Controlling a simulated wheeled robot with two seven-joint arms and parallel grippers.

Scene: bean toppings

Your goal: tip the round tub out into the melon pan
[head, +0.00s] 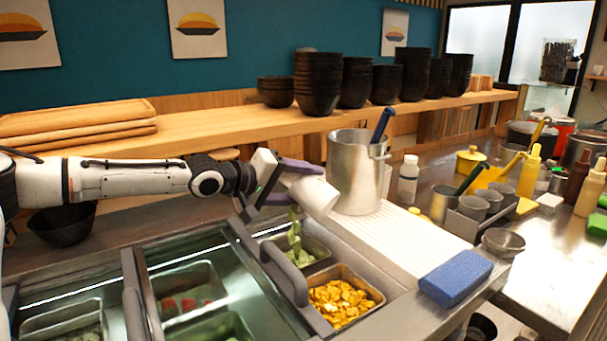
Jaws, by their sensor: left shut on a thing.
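My left gripper (290,178) is shut on a white round tub (316,196). The tub is tilted over, its mouth not facing the camera. Pale green pieces (294,230) hang in a stream below the tub, above a metal pan (322,262) with green pieces in it. This looks like the melon pan. The gripper and tub are above this pan and apart from it. The inside of the tub is hidden. My right gripper is not in view.
A pan of orange-yellow chunks (342,300) sits in front. A tall steel pot (357,172) stands close behind the tub. A grey handle (284,272) rises beside the pans. A blue sponge (455,278) lies on the right. The white ribbed board (400,238) is mostly clear.

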